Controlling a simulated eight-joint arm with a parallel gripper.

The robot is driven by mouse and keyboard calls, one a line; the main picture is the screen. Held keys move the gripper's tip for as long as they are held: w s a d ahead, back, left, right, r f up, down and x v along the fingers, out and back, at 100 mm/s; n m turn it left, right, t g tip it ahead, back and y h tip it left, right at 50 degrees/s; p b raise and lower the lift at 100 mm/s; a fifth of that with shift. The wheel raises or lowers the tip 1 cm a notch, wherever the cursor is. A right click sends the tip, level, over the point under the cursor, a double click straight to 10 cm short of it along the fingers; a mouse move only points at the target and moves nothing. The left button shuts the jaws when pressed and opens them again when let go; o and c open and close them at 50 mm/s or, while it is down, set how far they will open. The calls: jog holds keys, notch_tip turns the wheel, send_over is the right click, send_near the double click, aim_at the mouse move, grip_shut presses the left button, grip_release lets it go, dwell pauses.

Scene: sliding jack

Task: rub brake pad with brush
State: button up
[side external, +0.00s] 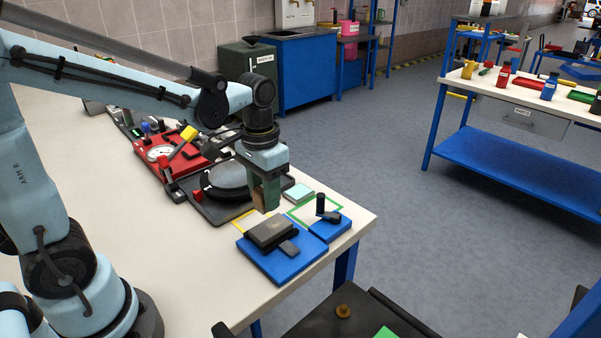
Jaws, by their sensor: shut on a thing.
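My gripper (266,203) hangs pointing down near the table's front right end. It is shut on a small brown thing, which seems to be the brush (272,192); the green jaw hides much of it. A dark grey block, which looks like the brake pad (268,232), lies on a blue fixture plate (270,265). The gripper is above and just behind this block, and a gap seems to show between them. I cannot tell whether the brush's bristles face down.
A smaller blue plate with an upright black peg (320,204) stands right of the fixture. A pale green block (298,193) and green and yellow outlines lie on the table (140,225) nearby. A dark tray with a round black disc (228,178) and a red gauge case (165,155) stand behind.

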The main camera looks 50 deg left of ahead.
aim_at(267, 229)
notch_tip(267, 229, down, 5)
jog(key=shift+f, duration=0.15)
jog(key=shift+w, duration=0.3)
jog(key=shift+c, duration=0.4)
jog(key=shift+w+f, duration=0.25)
jog(key=shift+w, duration=0.95)
jog(key=shift+c, duration=0.4)
jog(key=shift+w, duration=0.45)
jog(key=shift+s, duration=1.95)
jog(key=shift+r, duration=4.2)
